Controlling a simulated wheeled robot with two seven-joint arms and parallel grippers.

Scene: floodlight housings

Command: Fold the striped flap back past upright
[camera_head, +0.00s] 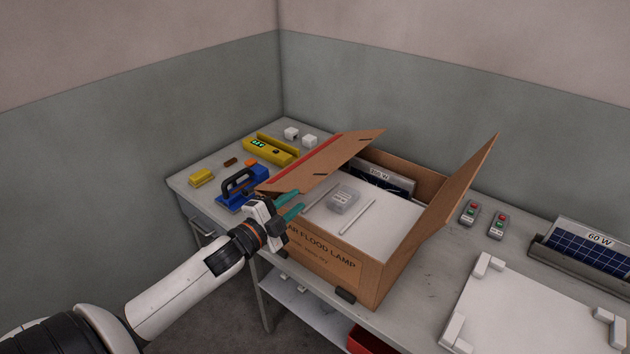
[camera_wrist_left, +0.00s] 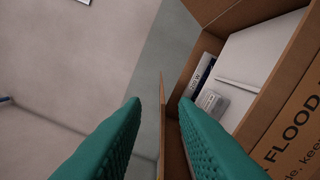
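The striped flap (camera_head: 332,160) is brown cardboard with a red stripe along its left edge. It slants at the left side of the open flood lamp box (camera_head: 335,262); I cannot tell its exact angle. My left gripper (camera_head: 294,204) is at the flap's near end, by the box's near left corner. In the left wrist view its teal fingers (camera_wrist_left: 158,108) are apart, and the flap (camera_wrist_left: 162,125) shows as a thin edge between them, with gaps visible. Contact nearer the wrist is hidden. My right gripper is out of view.
The right flap (camera_head: 462,180) stands up, leaning outward. Inside the box are a white panel (camera_head: 382,218), a small clear packet (camera_head: 343,199) and a solar panel (camera_head: 385,180). A blue tool (camera_head: 240,190) and yellow items lie left. A white fixture (camera_head: 535,305) lies right.

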